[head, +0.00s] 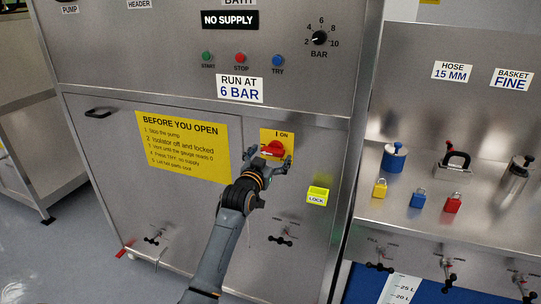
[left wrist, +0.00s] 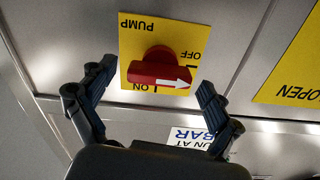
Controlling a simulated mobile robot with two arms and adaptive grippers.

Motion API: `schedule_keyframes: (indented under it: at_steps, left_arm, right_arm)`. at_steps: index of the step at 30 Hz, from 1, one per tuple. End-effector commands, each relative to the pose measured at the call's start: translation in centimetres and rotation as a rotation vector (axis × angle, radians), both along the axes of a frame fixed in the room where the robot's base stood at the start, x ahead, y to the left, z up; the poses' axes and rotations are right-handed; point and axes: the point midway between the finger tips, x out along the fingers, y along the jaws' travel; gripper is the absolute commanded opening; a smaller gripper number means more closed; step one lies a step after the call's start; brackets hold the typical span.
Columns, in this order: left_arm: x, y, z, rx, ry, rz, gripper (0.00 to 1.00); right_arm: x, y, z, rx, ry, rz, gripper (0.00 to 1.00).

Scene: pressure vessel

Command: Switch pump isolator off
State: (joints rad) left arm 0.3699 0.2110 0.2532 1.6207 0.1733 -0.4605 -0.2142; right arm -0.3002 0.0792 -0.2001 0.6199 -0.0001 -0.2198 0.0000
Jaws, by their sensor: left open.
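The pump isolator is a red rotary handle on a yellow plate (head: 284,135) on the front of the steel cabinet. In the left wrist view, seen upside down, the red handle (left wrist: 158,70) lies across its yellow plate (left wrist: 133,42), marked PUMP, OFF and ON. Its white arrow points right, towards the side marked OFF. My left gripper (head: 272,163) is open at the isolator, partly covering it in the head view. In the left wrist view its fingers (left wrist: 157,78) stand on either side of the handle. I cannot tell whether they touch it. My right gripper is not in view.
A yellow LOCK box (head: 317,195) sits right of the isolator. A yellow instruction sign (head: 182,143) is to its left. Green, red and blue buttons (head: 241,58) and a BAR knob (head: 319,38) are above. Padlocks (head: 417,198) and tools stand on the right bench (head: 480,220).

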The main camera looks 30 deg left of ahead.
Motion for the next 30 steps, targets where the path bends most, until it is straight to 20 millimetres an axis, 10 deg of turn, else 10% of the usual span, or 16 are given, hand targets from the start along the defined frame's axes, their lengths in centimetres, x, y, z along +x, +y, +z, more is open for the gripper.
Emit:
schedule_keyframes:
  at_steps: [4,12,30]
  left_arm:
    - [0.0,0.0,0.0,0.0,0.0,0.0,0.91]
    - [0.0,0.0,0.0,0.0,0.0,0.0,0.38]
    - [0.0,0.0,0.0,-0.173,-0.043,-0.001,0.36]
  right_arm:
    - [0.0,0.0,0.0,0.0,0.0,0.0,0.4]
    - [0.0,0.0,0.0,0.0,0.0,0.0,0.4]
    - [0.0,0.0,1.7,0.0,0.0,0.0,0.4]
